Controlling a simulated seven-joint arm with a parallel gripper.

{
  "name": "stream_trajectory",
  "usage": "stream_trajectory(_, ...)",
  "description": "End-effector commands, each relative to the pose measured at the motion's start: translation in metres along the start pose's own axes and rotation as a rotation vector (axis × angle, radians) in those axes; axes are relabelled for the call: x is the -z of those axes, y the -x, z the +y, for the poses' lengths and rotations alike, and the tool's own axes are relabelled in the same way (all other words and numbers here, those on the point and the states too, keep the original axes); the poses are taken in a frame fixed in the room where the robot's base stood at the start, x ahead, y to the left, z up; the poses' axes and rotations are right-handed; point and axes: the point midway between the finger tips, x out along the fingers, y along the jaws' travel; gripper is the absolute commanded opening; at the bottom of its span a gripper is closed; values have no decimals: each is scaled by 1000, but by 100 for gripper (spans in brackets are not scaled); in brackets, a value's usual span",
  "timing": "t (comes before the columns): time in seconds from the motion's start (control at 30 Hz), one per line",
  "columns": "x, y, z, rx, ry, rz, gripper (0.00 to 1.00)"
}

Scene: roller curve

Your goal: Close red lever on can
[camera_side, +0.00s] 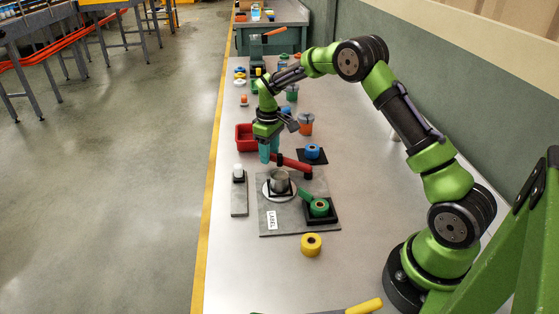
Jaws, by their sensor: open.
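A small grey metal can (280,181) stands on a round light plate on a grey board (264,213). A red lever (292,163) reaches from near my gripper toward the right, just behind the can, with a dark red end piece at its right. I cannot tell whether a finger touches the lever, and the lever's joint to the can is too small to make out.
On the board, a green ring part (319,207) sits on a black square. A yellow ring (311,244) lies in front, a blue ring (312,151) behind. A red bin (244,137) stands behind left, a white-capped piece (239,173) on a grey strip at left. Yellow tape marks the left table edge.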

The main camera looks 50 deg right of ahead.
Motion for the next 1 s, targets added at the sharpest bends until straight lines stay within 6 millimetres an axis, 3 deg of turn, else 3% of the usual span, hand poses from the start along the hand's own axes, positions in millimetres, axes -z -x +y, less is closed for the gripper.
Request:
stream_trajectory(0.13,0,0,0,0,0,0,44)
stream_trajectory(0.43,0,0,0,0,0,0,0)
stream_trajectory(1.0,0,1,-10,0,75,0,0)
